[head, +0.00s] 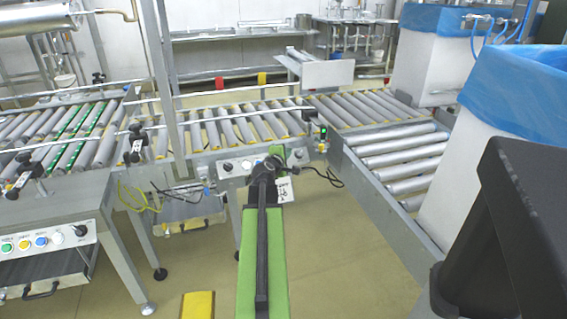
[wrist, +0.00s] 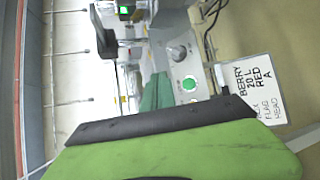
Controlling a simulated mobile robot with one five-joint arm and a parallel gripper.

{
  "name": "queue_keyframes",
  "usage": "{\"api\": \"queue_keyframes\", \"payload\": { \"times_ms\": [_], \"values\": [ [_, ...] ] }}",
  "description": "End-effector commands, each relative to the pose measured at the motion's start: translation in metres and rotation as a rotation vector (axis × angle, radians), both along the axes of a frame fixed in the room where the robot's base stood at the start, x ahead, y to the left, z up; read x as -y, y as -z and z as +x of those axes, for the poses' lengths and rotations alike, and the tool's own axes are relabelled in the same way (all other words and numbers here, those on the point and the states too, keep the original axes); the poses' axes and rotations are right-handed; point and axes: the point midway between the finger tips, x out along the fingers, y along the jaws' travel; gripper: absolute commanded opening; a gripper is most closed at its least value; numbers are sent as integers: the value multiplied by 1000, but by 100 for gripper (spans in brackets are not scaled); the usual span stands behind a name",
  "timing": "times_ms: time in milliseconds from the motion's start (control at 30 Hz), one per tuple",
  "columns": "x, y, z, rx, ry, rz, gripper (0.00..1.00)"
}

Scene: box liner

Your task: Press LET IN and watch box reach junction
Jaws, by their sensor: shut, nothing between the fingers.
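A grey control panel (head: 240,168) is fixed below the front edge of the roller conveyor. It carries round buttons and a dark knob (head: 298,153). My gripper (head: 277,152) is in front of this panel and hides part of it. In the wrist view my gripper's green fingers (wrist: 155,92) are shut and empty, beside a lit green button (wrist: 189,84) and the knob (wrist: 178,52). Whether they touch the button I cannot tell. No LET IN lettering is legible. The junction (head: 375,108), where the roller lines meet, shows no box on it.
A card (wrist: 255,92) reading BERRY 20 L RED A hangs by the panel. Blue-lined white containers (head: 430,60) and a dark bin (head: 525,220) stand at right. A second panel (head: 40,250) with coloured buttons is at left. Yellow cables (head: 135,197) hang below the conveyor.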

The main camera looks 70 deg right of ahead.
Motion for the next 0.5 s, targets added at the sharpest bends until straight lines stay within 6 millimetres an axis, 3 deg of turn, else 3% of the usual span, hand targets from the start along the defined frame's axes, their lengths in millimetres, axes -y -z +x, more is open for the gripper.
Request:
{"api": "queue_keyframes", "payload": {
  "times_ms": [33,300,500],
  "values": [
    [5,12,4,0,0,0,0],
    [26,41,21,0,-1,0,0],
    [31,47,26,0,0,1,0]
  ]
}}
